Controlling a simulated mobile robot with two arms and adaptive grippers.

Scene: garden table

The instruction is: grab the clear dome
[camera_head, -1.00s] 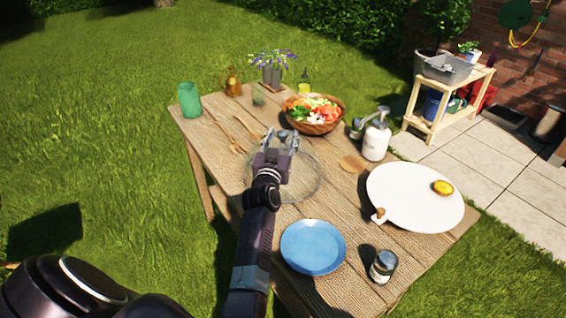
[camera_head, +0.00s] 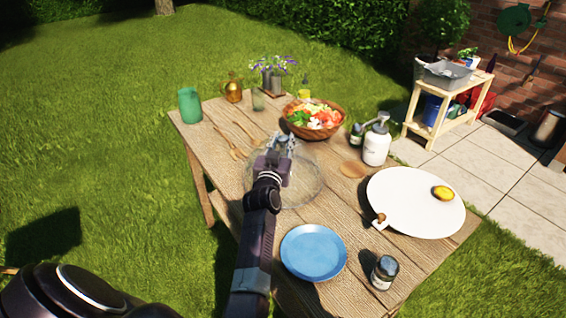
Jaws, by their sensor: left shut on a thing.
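The clear dome (camera_head: 308,183) stands on the wooden table, left of the white round board. It is see-through, and my left arm covers part of it. My left gripper (camera_head: 282,138) is at the top of the dome, with its fingers shut on it; the exact contact is hard to make out. My right gripper does not show.
The white board (camera_head: 415,203) holds a yellow item. A salad bowl (camera_head: 315,119), white pump bottle (camera_head: 376,145), wooden utensils (camera_head: 236,150) and green cup (camera_head: 189,105) stand around.

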